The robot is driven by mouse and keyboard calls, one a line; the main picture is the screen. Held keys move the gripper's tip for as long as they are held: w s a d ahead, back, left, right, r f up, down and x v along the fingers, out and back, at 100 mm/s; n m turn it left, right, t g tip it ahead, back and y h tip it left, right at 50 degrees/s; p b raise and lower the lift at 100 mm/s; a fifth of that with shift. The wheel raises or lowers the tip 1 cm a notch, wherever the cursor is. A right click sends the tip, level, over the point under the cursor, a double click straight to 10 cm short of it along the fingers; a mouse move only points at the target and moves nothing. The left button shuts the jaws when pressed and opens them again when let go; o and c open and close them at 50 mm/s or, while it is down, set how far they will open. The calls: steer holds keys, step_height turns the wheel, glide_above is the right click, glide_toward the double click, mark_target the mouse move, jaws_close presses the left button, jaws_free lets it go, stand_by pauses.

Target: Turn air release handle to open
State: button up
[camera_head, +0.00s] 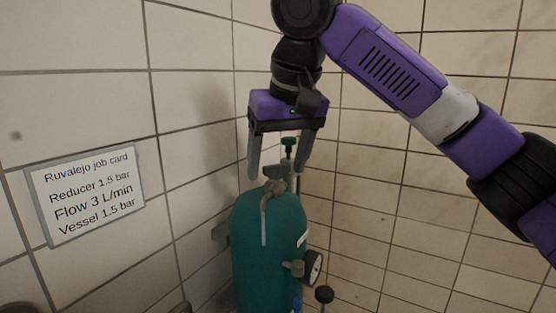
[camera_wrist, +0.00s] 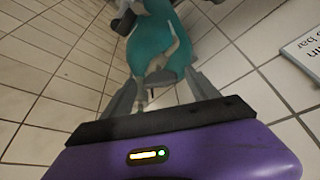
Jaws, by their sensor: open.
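A teal vessel (camera_head: 268,235) stands in the tiled corner, with a grey valve fitting (camera_head: 277,186) and a bent grey pipe on its top. A small dark handle (camera_head: 274,172) sits on that fitting; I cannot tell for certain that it is the air release handle. A green knob (camera_head: 289,142) shows behind it on a thin upright pipe. My gripper (camera_head: 279,170) points down with its jaws open, its fingertips on either side of the fitting's top in the picture. Contact cannot be told. In the wrist view the vessel (camera_wrist: 160,38) lies ahead, between and beyond the open fingers.
A job card (camera_head: 86,193) hangs on the left wall, reading reducer 1.5 bar, flow 3 L/min, vessel 1.5 bar. A round gauge (camera_head: 313,267) sits at the vessel's right side, with a black knob (camera_head: 324,294) below it. Tiled walls close in behind.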

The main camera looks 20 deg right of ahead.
steer(key=shift+c, duration=0.4)
steer(key=c, duration=1.3)
steer(key=n+y, duration=0.1)
steer(key=n, duration=0.2)
steer(key=shift+d+n, duration=0.1)
steer(key=shift+n, duration=0.2)
steer(key=shift+w+d+n+g+y, duration=0.15)
steer(key=shift+n+y, duration=0.3)
steer(key=shift+n, duration=0.45)
steer(key=shift+s+a+n+g+y, duration=0.15)
steer(key=shift+n+y, duration=0.3)
steer(key=shift+n, duration=0.45)
steer(key=shift+w+d, duration=0.1)
steer(key=o, duration=1.4)
